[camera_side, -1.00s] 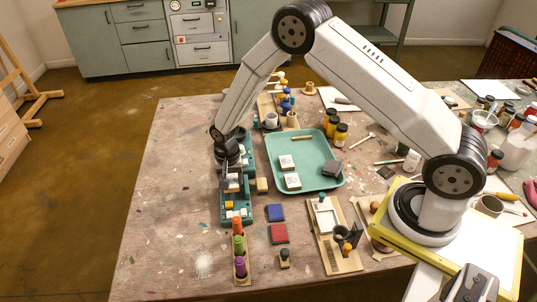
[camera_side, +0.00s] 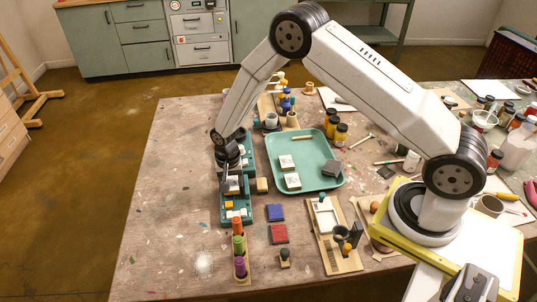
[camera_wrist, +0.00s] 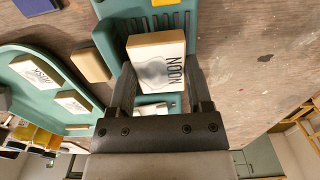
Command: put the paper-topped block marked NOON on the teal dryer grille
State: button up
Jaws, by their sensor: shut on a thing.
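The block marked NOON (camera_wrist: 157,62) has a white paper top with a grey smudge and tan sides. My gripper (camera_wrist: 162,85) is shut on it, one finger on each side, in the wrist view. In the side view the block (camera_side: 232,186) shows under my gripper (camera_side: 230,178), over the teal dryer. The teal dryer grille (camera_wrist: 178,21), with dark slots, shows just beyond the block in the wrist view. The dryer's near end (camera_side: 226,217) shows in the side view. The block covers part of the grille, and I cannot tell whether they touch.
The teal tray (camera_side: 327,181) with two paper-topped blocks and a grey block stands to the right. A small tan block (camera_side: 262,185) lies between dryer and tray. Blue (camera_side: 275,212) and red (camera_side: 279,234) pads and a rack of coloured pegs (camera_side: 238,246) are nearer. The table's left is clear.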

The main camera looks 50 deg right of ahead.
jog(key=shift+f, duration=0.6)
dwell(0.7)
jog(key=o, duration=1.3)
jog(key=shift+c, duration=0.2)
jog(key=shift+c, duration=0.6)
jog(key=shift+o, duration=0.6)
jog(key=shift+s, duration=0.1)
jog(key=shift+r, duration=0.1)
